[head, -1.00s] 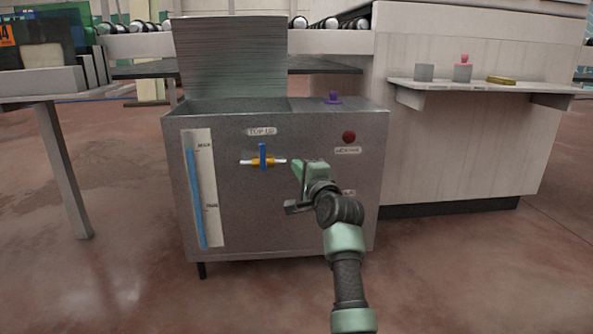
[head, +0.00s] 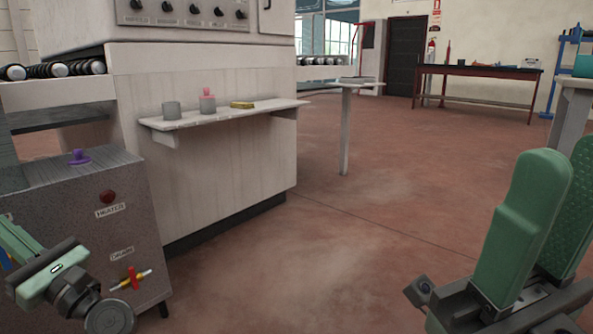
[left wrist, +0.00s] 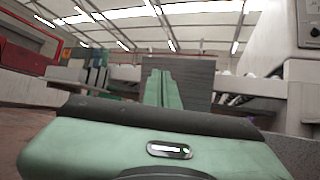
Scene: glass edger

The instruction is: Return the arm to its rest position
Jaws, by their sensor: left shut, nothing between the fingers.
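My left gripper (head: 12,238) is at the lower left edge of the head view, in front of the grey metal tank cabinet (head: 85,205). Its fingertips are partly cut off by the picture edge. In the left wrist view the two green fingers of my left gripper (left wrist: 163,85) lie together, shut and empty, pointing towards a grey upright panel (left wrist: 190,75). My right gripper (head: 550,215) stands large at the lower right, fingers up, apart and empty, over open floor.
The cabinet carries a purple knob (head: 79,157), a red heater button (head: 107,197) and a red-handled drain valve (head: 131,278) close to my left wrist. A shelf (head: 230,115) holds a grey cup (head: 171,110), a pink-topped item (head: 207,101) and a yellow block (head: 242,104). Floor ahead is clear.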

